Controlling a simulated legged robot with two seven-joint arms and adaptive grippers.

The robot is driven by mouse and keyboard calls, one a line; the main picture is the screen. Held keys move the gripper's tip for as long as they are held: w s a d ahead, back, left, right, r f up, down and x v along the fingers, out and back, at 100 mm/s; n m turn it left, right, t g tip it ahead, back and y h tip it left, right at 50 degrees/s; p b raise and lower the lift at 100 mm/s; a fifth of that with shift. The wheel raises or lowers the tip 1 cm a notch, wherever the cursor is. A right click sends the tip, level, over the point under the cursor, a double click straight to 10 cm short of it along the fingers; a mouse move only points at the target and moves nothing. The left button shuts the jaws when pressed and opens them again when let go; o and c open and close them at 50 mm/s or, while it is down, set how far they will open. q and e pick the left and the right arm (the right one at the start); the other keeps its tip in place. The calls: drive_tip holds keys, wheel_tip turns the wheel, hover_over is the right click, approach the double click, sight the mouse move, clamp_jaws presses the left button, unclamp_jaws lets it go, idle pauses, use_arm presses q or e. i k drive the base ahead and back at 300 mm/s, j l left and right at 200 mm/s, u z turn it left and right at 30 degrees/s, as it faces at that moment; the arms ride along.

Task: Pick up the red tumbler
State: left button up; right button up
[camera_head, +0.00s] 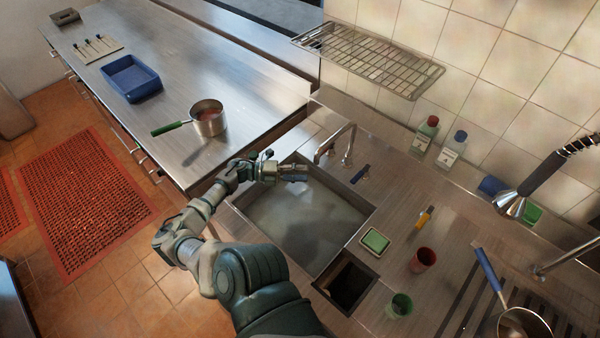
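The red tumbler (424,259) stands upright on the steel counter to the right of the sink, with its open mouth up. My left gripper (297,173) is over the far left part of the sink, well to the left of the red tumbler and apart from it. Its fingers are small and seen from above, so I cannot tell whether they are open or shut. No object shows in them. My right gripper is not in view.
A green tumbler (400,305) stands near the red one. The sponge tray (375,241) and a yellow-handled tool (424,217) are close by. The faucet (335,146) rises behind the sink (309,215). A blue-handled pan (522,325) and a hanging sprayer (512,204) are at right.

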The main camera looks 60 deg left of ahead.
sight(425, 258)
drive_tip(key=k, duration=1.5)
